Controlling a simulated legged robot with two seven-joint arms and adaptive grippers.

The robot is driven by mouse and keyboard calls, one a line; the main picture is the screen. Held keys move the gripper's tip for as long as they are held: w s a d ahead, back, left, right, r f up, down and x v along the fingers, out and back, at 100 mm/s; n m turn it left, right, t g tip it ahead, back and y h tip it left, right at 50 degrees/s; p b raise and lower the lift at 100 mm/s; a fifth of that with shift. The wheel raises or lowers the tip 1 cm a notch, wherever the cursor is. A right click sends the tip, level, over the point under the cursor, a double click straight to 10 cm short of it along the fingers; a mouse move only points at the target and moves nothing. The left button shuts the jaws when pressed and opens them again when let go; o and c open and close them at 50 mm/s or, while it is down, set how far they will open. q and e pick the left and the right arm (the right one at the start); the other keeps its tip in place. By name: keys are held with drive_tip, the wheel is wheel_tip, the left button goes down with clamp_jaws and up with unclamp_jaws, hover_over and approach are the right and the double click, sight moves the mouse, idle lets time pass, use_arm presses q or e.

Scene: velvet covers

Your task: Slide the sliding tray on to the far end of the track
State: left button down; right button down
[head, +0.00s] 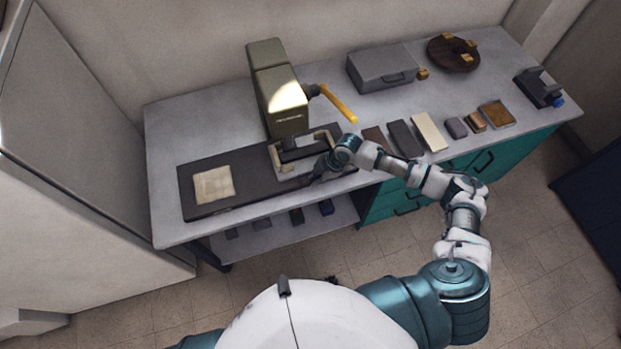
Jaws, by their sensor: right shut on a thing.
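The dark, flat track (245,187) lies along the left part of the bench. My right gripper (316,172) is at the tray's near right side and is shut on the tray. The fingertips are small and dark, so the exact grip is hard to see. A pale square (213,183) lies flat at the track's left end. My left gripper is not in view.
The olive machine (278,95) with a yellow lever (338,103) stands behind the tray. Flat blocks (430,132), a grey case (382,68) and a round brown board (453,54) are to the right. The track between tray and pale square is clear.

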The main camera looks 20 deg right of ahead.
drive_tip(key=c, duration=1.3)
unclamp_jaws()
drive_tip(key=shift+d+r, duration=0.1)
drive_tip(key=shift+o, duration=0.6)
drive_tip(key=shift+a, duration=0.2)
drive_tip(key=v, duration=1.2)
